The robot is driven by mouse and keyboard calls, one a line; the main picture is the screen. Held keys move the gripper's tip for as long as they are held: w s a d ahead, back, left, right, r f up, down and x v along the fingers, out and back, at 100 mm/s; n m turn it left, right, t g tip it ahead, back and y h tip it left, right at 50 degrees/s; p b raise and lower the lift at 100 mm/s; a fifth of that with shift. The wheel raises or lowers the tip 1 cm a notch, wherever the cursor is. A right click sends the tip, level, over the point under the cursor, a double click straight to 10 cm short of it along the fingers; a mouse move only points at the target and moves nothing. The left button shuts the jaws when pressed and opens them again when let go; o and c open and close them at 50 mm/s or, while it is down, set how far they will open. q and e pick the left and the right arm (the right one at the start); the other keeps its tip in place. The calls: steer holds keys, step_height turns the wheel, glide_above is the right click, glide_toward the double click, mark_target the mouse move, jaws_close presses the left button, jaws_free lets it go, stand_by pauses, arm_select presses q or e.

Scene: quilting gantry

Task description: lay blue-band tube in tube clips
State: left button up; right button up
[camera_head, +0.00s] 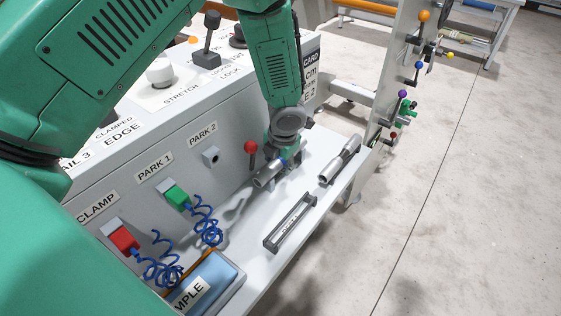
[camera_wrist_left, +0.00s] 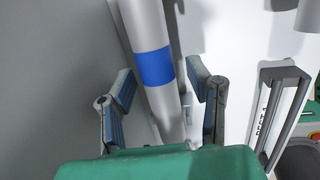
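The blue-band tube (camera_head: 266,176) is a silver cylinder on the white shelf, near the panel's far end. Its blue band (camera_wrist_left: 153,68) shows clearly in the left wrist view. My left gripper (camera_head: 284,152) is over the tube's far part. In the left wrist view my left gripper (camera_wrist_left: 160,85) has its fingers spread, one on each side of the tube, with small gaps beside it. A dark, long holder with a label strip (camera_head: 290,223) lies on the shelf nearer the edge; I cannot tell if it is the tube clips. My right gripper is not in view.
A second silver tube (camera_head: 340,159) lies to the right. A red-knobbed lever (camera_head: 251,149) stands close left of the tube. Blue coiled hoses (camera_head: 206,222) and a blue sample pad (camera_head: 212,280) are nearer. A post with coloured knobs (camera_head: 403,70) rises beyond the shelf.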

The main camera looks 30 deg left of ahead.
arm_select(q)
steer(key=shift+a, duration=0.1)
steer(key=shift+r, duration=0.2)
steer(key=p+v, duration=0.4)
steer(key=v, duration=0.7)
steer(key=shift+r, duration=0.25)
steer(key=shift+d, duration=0.2)
